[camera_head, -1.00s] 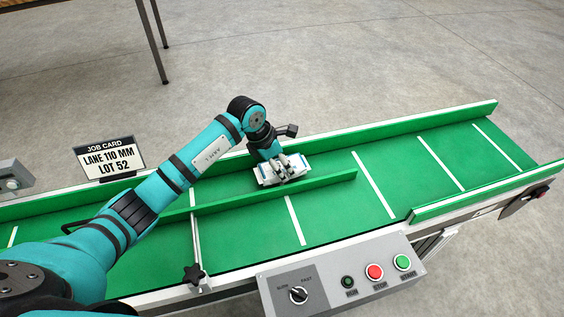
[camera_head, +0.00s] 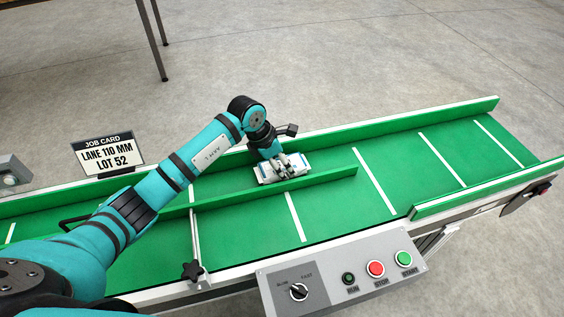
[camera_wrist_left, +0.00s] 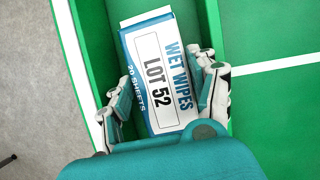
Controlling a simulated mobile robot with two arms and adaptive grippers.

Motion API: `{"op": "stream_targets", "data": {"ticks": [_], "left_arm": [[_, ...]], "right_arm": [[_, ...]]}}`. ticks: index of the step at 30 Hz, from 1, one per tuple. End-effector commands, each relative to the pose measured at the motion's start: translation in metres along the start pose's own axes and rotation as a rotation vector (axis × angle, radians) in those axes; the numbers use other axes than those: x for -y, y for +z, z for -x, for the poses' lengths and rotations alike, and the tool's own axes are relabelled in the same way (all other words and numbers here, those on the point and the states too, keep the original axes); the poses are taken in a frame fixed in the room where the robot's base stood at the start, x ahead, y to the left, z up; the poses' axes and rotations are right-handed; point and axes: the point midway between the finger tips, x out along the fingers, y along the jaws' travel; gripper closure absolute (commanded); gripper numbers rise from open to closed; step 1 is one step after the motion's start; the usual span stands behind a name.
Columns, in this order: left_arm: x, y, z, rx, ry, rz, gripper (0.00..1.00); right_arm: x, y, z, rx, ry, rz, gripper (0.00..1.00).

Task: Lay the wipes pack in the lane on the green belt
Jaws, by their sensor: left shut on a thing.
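The wipes pack (camera_head: 294,166) is white and blue and lies flat in the lane on the green belt (camera_head: 340,215), between the far side rail (camera_head: 350,133) and the green guide (camera_head: 318,184). In the left wrist view the pack (camera_wrist_left: 160,70) reads "WET WIPES, LOT 52, 20 SHEETS". My left gripper (camera_head: 280,166) is over the pack; in the wrist view its fingers (camera_wrist_left: 168,92) are on both sides of it, shut on it. Whether the pack's underside rests fully on the belt is hidden. My right gripper is not in view.
A control panel (camera_head: 335,277) with a knob and buttons stands at the front edge. A job card (camera_head: 109,155) reading "LANE 110 MM LOT 52" stands behind the belt at left. A black star knob (camera_head: 194,271) is at the near side. The belt's right part is clear.

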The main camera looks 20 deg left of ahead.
Motion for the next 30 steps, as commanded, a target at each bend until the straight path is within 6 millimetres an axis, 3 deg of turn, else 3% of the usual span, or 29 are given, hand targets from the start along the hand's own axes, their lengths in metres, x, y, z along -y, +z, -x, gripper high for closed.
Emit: {"op": "stream_targets", "data": {"ticks": [9, 10, 15, 30], "left_arm": [[-0.0003, -0.0013, -0.0037, 0.001, 0.001, 0.000, 0.74], [-0.0003, -0.0010, -0.0031, 0.001, 0.000, 0.000, 0.37], [-0.0002, -0.0011, -0.0031, 0.001, 0.000, 0.000, 0.14], [-0.0008, -0.0011, 0.0026, 0.001, 0.001, 0.000, 0.13]], "right_arm": [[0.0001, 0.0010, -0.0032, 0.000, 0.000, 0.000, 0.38], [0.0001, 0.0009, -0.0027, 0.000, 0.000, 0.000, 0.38], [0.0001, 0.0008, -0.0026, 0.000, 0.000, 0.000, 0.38], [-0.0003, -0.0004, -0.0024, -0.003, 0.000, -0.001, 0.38]]}}
